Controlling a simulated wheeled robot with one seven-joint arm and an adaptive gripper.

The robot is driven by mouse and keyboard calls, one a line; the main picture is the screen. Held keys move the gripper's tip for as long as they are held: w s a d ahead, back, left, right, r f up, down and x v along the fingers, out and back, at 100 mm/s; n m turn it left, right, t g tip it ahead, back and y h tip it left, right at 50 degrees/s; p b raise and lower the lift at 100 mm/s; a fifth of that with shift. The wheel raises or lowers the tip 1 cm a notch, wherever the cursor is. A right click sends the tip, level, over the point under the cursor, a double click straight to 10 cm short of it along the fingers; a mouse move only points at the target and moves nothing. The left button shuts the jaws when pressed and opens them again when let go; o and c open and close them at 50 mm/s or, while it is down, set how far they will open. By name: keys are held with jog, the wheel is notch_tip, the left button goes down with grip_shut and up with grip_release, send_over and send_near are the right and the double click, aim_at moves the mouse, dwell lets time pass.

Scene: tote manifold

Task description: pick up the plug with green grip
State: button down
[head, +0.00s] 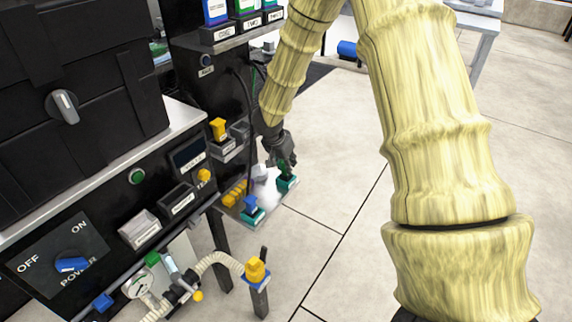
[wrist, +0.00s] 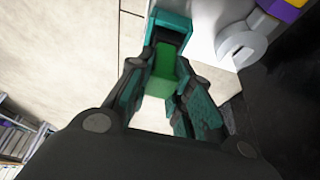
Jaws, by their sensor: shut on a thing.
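The plug with green grip (wrist: 163,70) is between the two fingers of my gripper (wrist: 160,88) in the wrist view. My gripper is shut on its green grip. In the head view my gripper (head: 284,160) is at the far right end of a low shelf, and the green plug (head: 285,168) shows just below the fingers. The plug is at a teal holder (head: 287,183), which also shows in the wrist view (wrist: 172,24). I cannot tell whether the plug is still seated in it.
On the same low shelf (head: 265,195) stand a blue plug (head: 250,203) in a teal holder and yellow pieces (head: 235,193). A yellow-topped connector (head: 256,270) on a hose is nearer. The black panel (head: 70,250) is on the left. The floor to the right is open.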

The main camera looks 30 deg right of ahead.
notch_tip(320, 180, up, 2)
jog(key=shift+r+p, duration=0.25)
jog(key=shift+p, duration=0.35)
jog(key=s+a+p, duration=0.1)
jog(key=s+a, duration=0.2)
jog(key=s, duration=0.4)
jog(key=s+a+r+p, duration=0.1)
jog(key=s+a, duration=0.2)
jog(key=s, duration=0.4)
jog(key=shift+s+a, duration=0.15)
jog(key=shift+s, duration=0.2)
